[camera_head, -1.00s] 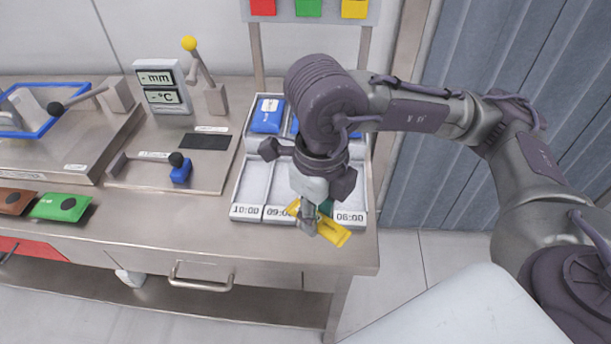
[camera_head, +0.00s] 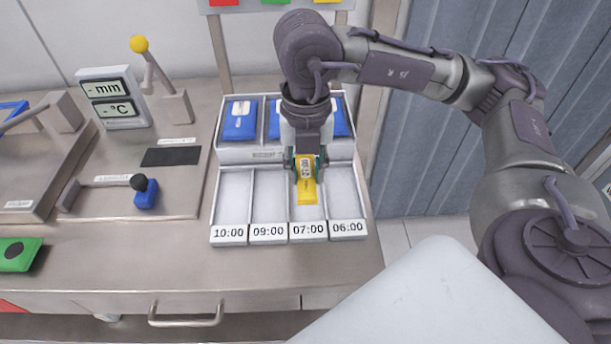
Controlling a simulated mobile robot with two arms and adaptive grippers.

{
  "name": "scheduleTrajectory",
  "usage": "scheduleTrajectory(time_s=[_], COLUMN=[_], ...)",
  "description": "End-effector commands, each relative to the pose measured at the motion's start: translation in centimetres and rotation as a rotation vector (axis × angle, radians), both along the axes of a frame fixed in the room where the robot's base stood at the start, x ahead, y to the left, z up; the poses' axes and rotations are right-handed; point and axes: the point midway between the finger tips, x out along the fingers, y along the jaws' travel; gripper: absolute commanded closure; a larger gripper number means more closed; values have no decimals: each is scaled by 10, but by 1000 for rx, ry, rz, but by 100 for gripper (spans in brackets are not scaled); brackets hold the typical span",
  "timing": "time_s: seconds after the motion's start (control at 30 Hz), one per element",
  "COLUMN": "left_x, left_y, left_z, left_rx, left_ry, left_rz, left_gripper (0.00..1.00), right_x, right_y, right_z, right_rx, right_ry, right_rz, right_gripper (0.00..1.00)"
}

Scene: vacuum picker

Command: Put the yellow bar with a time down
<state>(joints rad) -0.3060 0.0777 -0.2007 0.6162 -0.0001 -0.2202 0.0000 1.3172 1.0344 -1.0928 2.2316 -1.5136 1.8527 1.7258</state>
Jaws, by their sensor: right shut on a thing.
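The yellow bar (camera_head: 307,190) has a white label with dark print on its upper part; the print is too small to read surely. My right gripper (camera_head: 306,166) is shut on its upper end, and the bar points toward the front of the table. The bar is over the 07:00 compartment of the white tray (camera_head: 213,205). I cannot tell whether it touches the compartment floor. The front labels read 10:00 (camera_head: 228,233), 09:00 (camera_head: 268,232), 07:00 (camera_head: 308,231) and 06:00 (camera_head: 347,228). My left gripper is not in view.
Blue packs (camera_head: 240,121) lie in the tray's rear row, partly hidden by my right arm. A blue block with a black knob (camera_head: 146,194) and a yellow-knobbed lever (camera_head: 140,45) stand left. A green bar (camera_head: 18,254) lies at the left edge.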

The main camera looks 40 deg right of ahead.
Motion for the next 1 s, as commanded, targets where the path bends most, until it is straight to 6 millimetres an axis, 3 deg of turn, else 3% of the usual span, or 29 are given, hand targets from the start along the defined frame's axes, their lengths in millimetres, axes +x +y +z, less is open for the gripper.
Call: scheduleTrajectory(time_s=[0.2,0.57,1.0], left_x=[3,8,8], left_y=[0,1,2], left_z=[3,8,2], left_rx=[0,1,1], left_ry=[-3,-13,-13], left_rz=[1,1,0], left_gripper=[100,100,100], right_x=[23,25,26], right_y=[-17,-19,-18], right_z=[-17,-57,-65], right_rx=[0,0,1], right_ry=[0,1,-1], right_rz=[0,3,3], right_gripper=[100,100,100])
